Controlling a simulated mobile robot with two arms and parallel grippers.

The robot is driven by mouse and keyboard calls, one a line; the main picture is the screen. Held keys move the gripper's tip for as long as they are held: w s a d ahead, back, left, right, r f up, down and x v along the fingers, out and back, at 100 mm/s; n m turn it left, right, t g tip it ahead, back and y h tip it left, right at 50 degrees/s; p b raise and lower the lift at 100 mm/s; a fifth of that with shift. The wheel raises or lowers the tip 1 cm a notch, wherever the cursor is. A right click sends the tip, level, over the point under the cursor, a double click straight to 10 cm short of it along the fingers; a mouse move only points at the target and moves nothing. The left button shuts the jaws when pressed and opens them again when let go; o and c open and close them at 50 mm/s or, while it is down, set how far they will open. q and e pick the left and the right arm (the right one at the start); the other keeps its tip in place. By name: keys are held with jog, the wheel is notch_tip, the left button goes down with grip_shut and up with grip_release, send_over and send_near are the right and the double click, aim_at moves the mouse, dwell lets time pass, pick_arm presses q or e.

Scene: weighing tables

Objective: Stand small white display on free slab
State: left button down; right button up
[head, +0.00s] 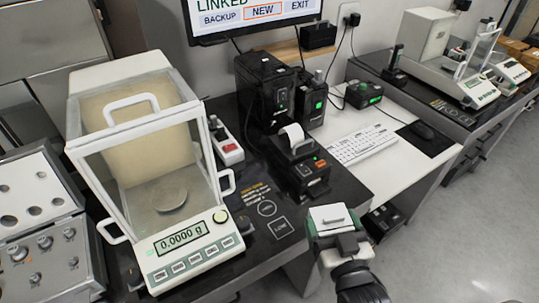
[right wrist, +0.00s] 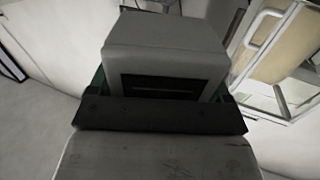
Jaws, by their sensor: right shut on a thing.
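The small white display (head: 331,216) is held in my right gripper (head: 338,238) in front of the left dark table, over the floor. In the right wrist view the display (right wrist: 165,55) is a pale box with a dark face, close between the jaws (right wrist: 160,112). My left gripper is not in view. The left dark slab (head: 345,178) carries a glass-cased balance (head: 170,200) reading 0.0000 g. Another dark slab (head: 425,93) at the upper right also carries instruments. I cannot tell which slab is the free one.
A white desk (head: 405,160) holds a keyboard (head: 362,147) and mouse. A weight cabinet (head: 40,240) stands at left. Grey floor (head: 455,235) is clear at lower right.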

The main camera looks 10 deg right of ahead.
jog(key=n+y, duration=0.1)
jog(key=d+n+y, duration=0.1)
jog(key=y, duration=0.2)
jog(key=shift+s+d+r+n, duration=0.1)
jog(key=shift+d+r+n, duration=0.2)
jog(key=shift+r+n, duration=0.1)
jog(key=shift+d+r+n+g+y, duration=0.15)
jog(key=shift+n+g+y, duration=0.15)
jog(key=shift+y, duration=0.25)
jog(key=shift+d+r+n+g+y, duration=0.1)
jog(key=shift+d+n+g+y, duration=0.15)
jog(key=shift+y, duration=0.3)
jog(key=shift+a, duration=0.1)
